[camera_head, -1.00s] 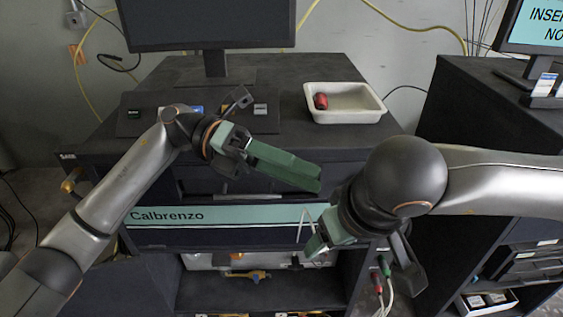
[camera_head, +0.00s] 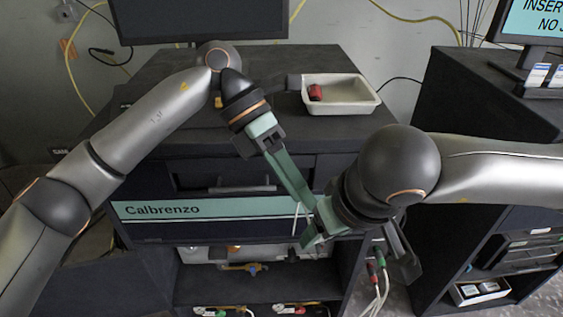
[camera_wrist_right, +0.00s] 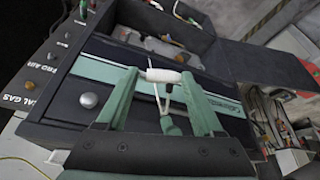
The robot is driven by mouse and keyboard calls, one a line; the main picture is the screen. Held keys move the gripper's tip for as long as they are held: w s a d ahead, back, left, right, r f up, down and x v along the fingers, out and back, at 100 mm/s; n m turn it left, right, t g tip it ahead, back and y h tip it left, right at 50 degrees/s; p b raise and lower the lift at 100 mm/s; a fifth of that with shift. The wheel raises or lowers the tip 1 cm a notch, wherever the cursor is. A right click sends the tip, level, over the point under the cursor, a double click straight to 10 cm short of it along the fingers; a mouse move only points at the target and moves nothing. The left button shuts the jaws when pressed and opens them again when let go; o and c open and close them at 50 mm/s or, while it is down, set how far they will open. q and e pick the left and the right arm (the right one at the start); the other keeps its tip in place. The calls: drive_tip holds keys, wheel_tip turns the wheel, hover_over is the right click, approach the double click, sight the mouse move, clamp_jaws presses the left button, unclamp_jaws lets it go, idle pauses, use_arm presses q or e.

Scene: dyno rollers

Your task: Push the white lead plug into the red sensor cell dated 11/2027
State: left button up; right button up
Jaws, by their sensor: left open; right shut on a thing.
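The white lead plug (camera_wrist_right: 163,76) lies crosswise between the green fingertips of my right gripper (camera_wrist_right: 162,80), which is shut on it; its white cord loops around it. In the head view my right gripper (camera_head: 316,234) is in front of the Calbrenzo drawer, and the plug is hard to make out there. My left gripper (camera_head: 303,198) is open, its fingers pointing down close to the right gripper. A red cell (camera_head: 315,93) lies at the left end of the white tray (camera_head: 352,108); its date is not legible. No gripper is at it.
The tray stands on the dark cabinet top (camera_head: 390,62), behind both grippers. A monitor (camera_head: 200,15) stands at the back. Red and green plugs with white leads (camera_head: 378,285) hang at the cabinet's right. Below is an open shelf (camera_head: 265,290).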

use_arm(q)
drive_tip(key=x, duration=0.6)
drive_tip(key=c, duration=0.7)
drive_tip(key=shift+s+d, duration=0.1)
clamp_jaws()
use_arm(e)
drive_tip(key=o, duration=1.4)
drive_tip(key=shift+o, duration=0.2)
